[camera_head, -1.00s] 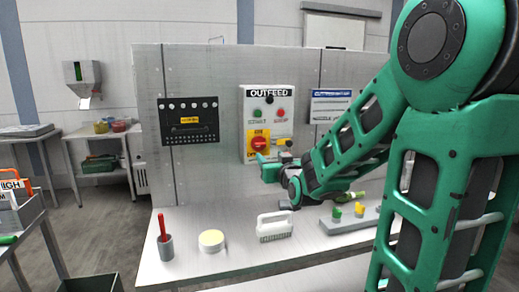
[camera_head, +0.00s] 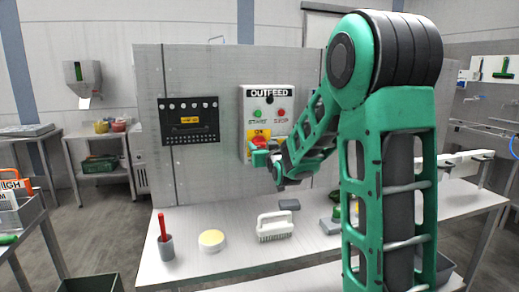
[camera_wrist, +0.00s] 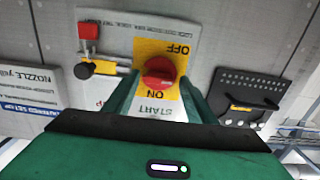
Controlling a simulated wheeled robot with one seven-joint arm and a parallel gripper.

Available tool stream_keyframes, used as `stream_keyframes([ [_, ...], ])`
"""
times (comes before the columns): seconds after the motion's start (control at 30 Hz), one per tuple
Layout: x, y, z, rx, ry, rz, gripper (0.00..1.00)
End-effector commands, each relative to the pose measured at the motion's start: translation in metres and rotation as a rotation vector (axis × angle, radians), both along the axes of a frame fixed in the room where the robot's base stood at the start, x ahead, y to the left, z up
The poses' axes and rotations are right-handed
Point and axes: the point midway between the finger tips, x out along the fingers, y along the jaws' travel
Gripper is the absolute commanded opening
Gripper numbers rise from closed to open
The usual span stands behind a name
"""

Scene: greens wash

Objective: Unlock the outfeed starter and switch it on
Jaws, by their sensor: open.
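The outfeed starter box (camera_head: 267,97) is on the grey wall panel, with a green START button (camera_head: 257,114) and a red STOP button (camera_head: 281,114). Below them is a yellow ON/OFF plate with a red rotary knob, partly hidden by my gripper (camera_head: 262,158) in the head view. In the wrist view, upside down, the red knob (camera_wrist: 158,72) sits between OFF and ON. My gripper (camera_wrist: 159,82) is open, its fingers either side of the knob; contact cannot be told. A red block, perhaps a padlock (camera_wrist: 88,31), and a black round knob (camera_wrist: 84,70) sit beside the plate.
A black panel (camera_head: 189,138) is left of the starter. On the bench below stand a grey cup with a red-handled tool (camera_head: 166,246), a round yellow-topped item (camera_head: 211,240) and a white brush (camera_head: 274,226). A small grey block (camera_head: 289,204) lies behind the brush.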

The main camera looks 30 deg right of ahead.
Motion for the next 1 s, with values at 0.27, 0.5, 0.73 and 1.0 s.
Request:
stream_keyframes([
  [0.27, 0.0008, -0.0003, 0.0, 0.0, 0.0, 0.0, 0.51],
  [0.5, 0.0009, 0.0001, 0.0001, 0.0, 0.0, 0.001, 0.1],
  [0.73, 0.0009, 0.0008, 0.0, 0.018, -0.005, 0.002, 0.1],
  [1.0, 0.0009, 0.0008, -0.0001, 0.142, -0.04, 0.003, 0.1],
])
